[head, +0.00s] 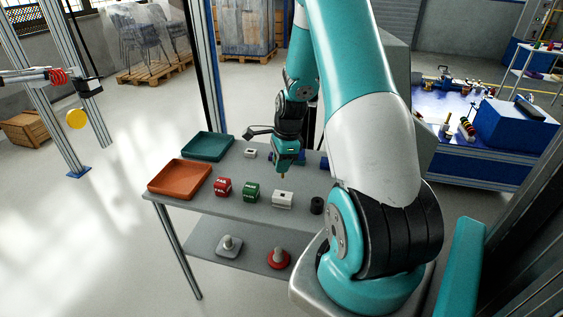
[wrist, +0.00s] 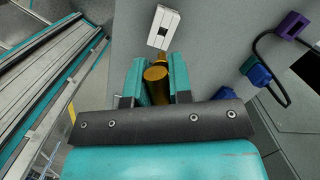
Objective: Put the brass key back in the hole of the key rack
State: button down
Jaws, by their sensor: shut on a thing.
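My gripper (head: 285,164) is above the grey table in the head view, pointing down. In the wrist view my gripper (wrist: 157,78) is shut on the brass key (wrist: 156,74), which sits between the two teal fingers. A small brass tip shows under the fingers in the head view. A white block with a dark opening (wrist: 164,27) lies just beyond the key in the wrist view, apart from it. The head view shows a white block with a dark hole (head: 283,199) and a smaller white block (head: 250,153); I cannot tell which is the key rack.
A green tray (head: 207,146), an orange tray (head: 180,178), a red block (head: 223,187), a green block (head: 252,192) and a black cylinder (head: 317,205) are on the table. Blue and purple cabled parts (wrist: 257,73) lie right in the wrist view. A lower shelf (head: 250,246) holds two knobbed pieces.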

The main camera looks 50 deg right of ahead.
jog(key=b, duration=0.3)
send_over(280, 195)
jog(key=shift+s+d+f, duration=0.1)
jog(key=shift+s+f, duration=0.05)
jog(key=shift+f, duration=2.75)
jog(key=shift+f+b, duration=1.05)
jog(key=shift+f, duration=0.95)
jog(key=c, duration=0.9)
grip_release()
jog(key=shift+c, duration=0.2)
jog(key=r, duration=0.5)
jog(key=s+d+r, duration=0.1)
jog(key=r, duration=0.5)
jog(key=d+r, duration=0.1)
jog(key=r, duration=0.5)
jog(key=shift+s+r+b, duration=0.15)
jog(key=shift+s+b, duration=0.15)
jog(key=shift+s, duration=0.05)
